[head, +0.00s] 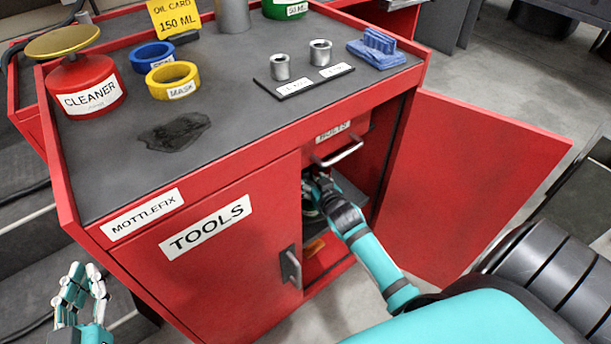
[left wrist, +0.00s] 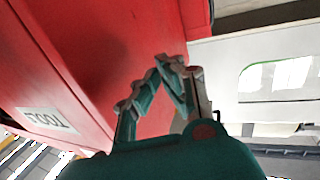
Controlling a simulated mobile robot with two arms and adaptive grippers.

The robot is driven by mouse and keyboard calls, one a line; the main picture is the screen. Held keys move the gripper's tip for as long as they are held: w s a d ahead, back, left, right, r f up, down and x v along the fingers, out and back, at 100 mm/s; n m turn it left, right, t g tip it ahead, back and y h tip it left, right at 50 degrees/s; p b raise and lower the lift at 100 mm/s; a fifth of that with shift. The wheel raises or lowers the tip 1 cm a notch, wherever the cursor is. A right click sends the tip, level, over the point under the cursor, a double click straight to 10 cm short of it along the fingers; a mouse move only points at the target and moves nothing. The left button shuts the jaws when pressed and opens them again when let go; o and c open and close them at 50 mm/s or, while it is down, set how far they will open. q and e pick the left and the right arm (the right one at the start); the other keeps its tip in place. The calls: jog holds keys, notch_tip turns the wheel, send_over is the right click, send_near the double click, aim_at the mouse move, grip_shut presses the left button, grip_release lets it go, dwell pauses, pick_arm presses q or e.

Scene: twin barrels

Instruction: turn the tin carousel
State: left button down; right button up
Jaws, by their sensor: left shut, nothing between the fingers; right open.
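The open cupboard (head: 325,262) in the red cabinet is on the right, below the bolts drawer. My right gripper (head: 316,182) reaches into its upper left part and is open. A small pale, round-edged shape (head: 310,214) shows beside and below that gripper; it may be part of the tin carousel, but the gripper, arm and TOOLS door hide most of it. I cannot tell whether the gripper touches it. My left gripper (head: 84,280) is at the lower left, outside the cabinet, shut and empty. Its fingers meet in the left wrist view (left wrist: 172,64).
The right cupboard door (head: 470,165) stands wide open. The TOOLS door (head: 215,262) is closed, its handle (head: 290,267) close to my right arm. The drawer handle (head: 338,153) juts out above that arm. A red cleaner can (head: 85,85) and tape rolls (head: 172,80) stand on top.

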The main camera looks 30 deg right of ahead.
aim_at(305, 172)
jog(key=b+x, duration=0.2)
jog(key=x, duration=0.3)
jog(key=shift+w+d+f, duration=0.1)
jog(key=shift+w, duration=0.15)
pick_arm(q)
notch_tip(305, 172, up, 10)
jog(key=s+t+h, duration=0.2)
jog(key=t, duration=0.4)
jog(key=shift+s+d, duration=0.25)
jog(key=shift+d, duration=0.15)
pick_arm(e)
jog(key=shift+w, duration=0.25)
pick_arm(q)
jog(key=shift+f, duration=0.1)
pick_arm(e)
grip_shut()
